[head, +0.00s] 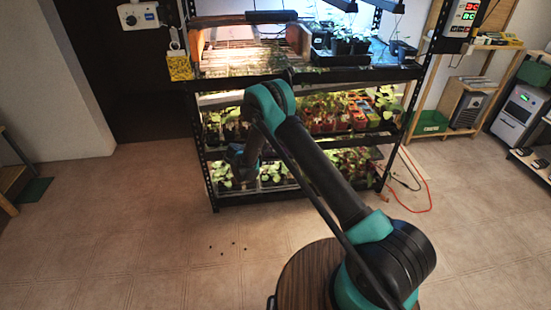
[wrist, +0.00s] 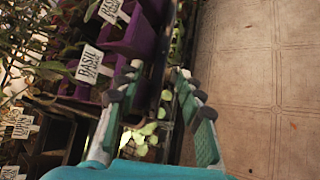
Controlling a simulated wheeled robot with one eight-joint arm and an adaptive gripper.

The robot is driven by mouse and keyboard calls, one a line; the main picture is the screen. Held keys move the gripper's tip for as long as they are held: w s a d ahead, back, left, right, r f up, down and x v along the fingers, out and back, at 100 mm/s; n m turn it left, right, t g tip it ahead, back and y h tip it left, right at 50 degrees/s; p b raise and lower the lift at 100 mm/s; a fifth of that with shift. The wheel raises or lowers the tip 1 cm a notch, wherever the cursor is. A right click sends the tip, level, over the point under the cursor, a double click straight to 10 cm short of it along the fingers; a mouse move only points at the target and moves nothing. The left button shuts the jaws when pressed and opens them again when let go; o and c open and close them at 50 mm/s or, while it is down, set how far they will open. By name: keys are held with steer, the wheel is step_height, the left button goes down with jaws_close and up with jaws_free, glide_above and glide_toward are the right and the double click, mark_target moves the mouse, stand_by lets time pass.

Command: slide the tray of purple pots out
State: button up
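In the wrist view, purple pots (wrist: 132,38) with leafy seedlings and white tags reading "BASIL" (wrist: 90,64) fill the upper left. A dark edge runs along their right side; I cannot tell whether it is the tray's rim or the shelf's. My gripper (wrist: 157,73) is open, its fingers apart on either side of this dark edge, close beside the pots. I cannot tell whether a finger touches it. In the head view, my gripper (head: 240,160) is low at the front left of the rack (head: 296,192), near the lower shelves. The purple pots are not clear there.
Other potted seedlings (head: 345,112) stand on the middle shelf. A wooden crate (head: 303,38) and dark pots (head: 345,46) are on the top shelf. A red cord (head: 424,182) lies on the floor at the right. The floor in front of the rack is mostly clear.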

steer(key=v, duration=0.7)
steer(key=shift+s+r, duration=0.1)
steer(key=s+d+r+m+g+y, duration=0.15)
steer(key=s+d+r+m, duration=0.25)
steer(key=d+r, duration=0.65)
steer(key=s+d+r+m+g+y, duration=0.15)
steer(key=s+d+r+m, duration=0.4)
steer(key=d, duration=0.75)
steer(key=s+d+r+m+g+y, duration=0.25)
steer(key=s+d+r, duration=0.25)
steer(key=s+d, duration=0.5)
steer(key=s+d+f+m+t+y, duration=0.1)
steer(key=s+m, duration=0.5)
steer(key=s, duration=1)
steer(key=shift+s+d+f+y, duration=0.25)
steer(key=shift+s+f+y, duration=0.1)
steer(key=shift+f+y, duration=0.15)
